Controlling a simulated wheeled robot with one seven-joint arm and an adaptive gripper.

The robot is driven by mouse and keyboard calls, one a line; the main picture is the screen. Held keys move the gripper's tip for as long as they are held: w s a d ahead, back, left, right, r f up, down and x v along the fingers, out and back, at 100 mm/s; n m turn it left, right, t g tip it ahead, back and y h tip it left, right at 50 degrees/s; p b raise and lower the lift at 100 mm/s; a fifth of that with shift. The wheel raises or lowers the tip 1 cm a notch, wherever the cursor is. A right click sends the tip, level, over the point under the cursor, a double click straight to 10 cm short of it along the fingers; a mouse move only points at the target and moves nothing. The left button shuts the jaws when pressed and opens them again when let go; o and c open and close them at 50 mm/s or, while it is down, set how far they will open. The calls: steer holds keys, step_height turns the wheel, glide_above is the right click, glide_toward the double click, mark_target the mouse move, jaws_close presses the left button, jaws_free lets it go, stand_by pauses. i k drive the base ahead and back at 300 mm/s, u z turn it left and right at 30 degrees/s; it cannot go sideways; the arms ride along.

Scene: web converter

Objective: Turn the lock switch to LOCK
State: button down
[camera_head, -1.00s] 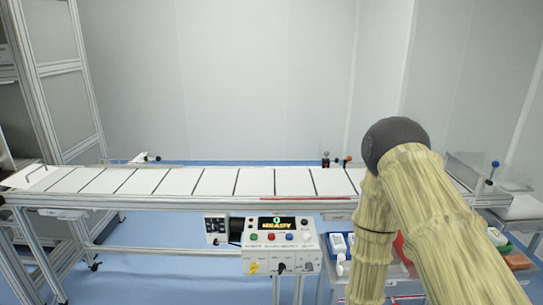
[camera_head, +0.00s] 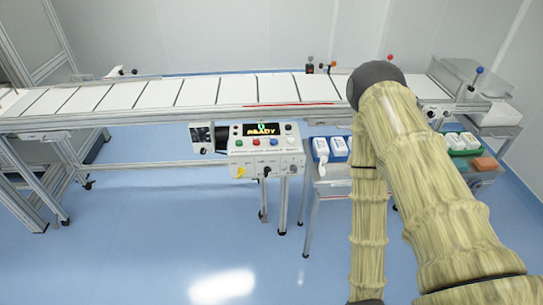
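A white control box (camera_head: 265,158) hangs on the front of the conveyor, near the middle of the head view. Its display (camera_head: 264,130) reads "READY" under a green figure. Coloured buttons sit below the display. Along the lower front are a yellow switch (camera_head: 240,172), a black switch (camera_head: 266,171) and a grey switch (camera_head: 292,168). The labels are too small to read, so I cannot tell which is the lock switch or how it is set. My arm, in a beige sleeve, fills the right side, and my gripper is out of the picture.
The conveyor (camera_head: 190,93) with white panels spans the view above the box. A cart with blue-and-white containers (camera_head: 330,150), a green tray (camera_head: 462,148) and an orange block (camera_head: 484,164) stands at right, partly behind my arm. Blue floor (camera_head: 150,240) lies clear in front.

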mark_target(242, 171)
steer(key=u, duration=0.55)
steer(key=k, duration=1.25)
steer(key=u, duration=0.55)
steer(key=i, duration=1)
steer(key=z, duration=0.05)
